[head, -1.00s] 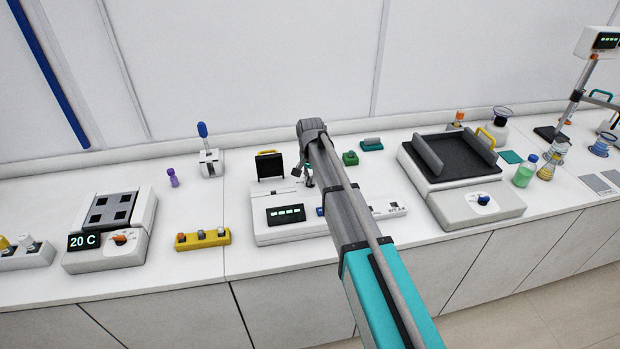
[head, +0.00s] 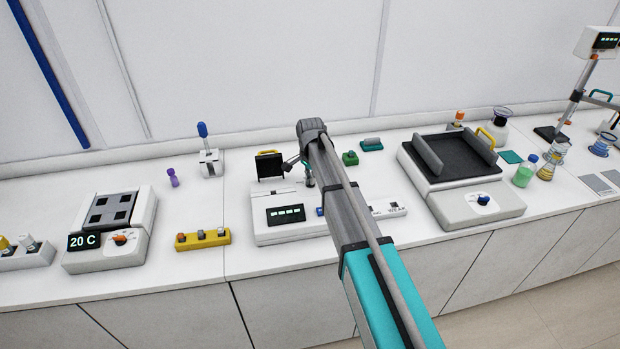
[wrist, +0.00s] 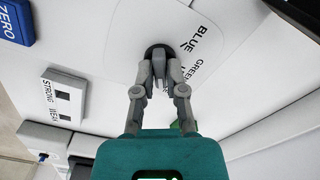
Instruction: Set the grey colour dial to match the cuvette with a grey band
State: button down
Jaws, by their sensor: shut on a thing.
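In the wrist view my gripper (wrist: 158,78) is shut on the grey colour dial (wrist: 158,53), which sits on a dark round base on the instrument's white top. The fingers hide most of the dial, so I cannot tell its pointer's setting. The labels BLUE and GREEN show beside it. In the head view the white instrument (head: 262,232) stands at the centre, and my arm hides the dial. A yellow rack (head: 203,240) to its left holds small pieces with orange and grey tops. I cannot tell which has a grey band.
A raised black lid (head: 269,166) stands at the instrument's back left. The wrist view shows a blue ZERO button (wrist: 14,20) and a STRONG/WEAK panel (wrist: 63,98). A heater block (head: 108,225) is at left and a shaker (head: 480,207) at right.

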jog(key=c, duration=0.7)
grip_release()
jog(key=shift+n, duration=0.4)
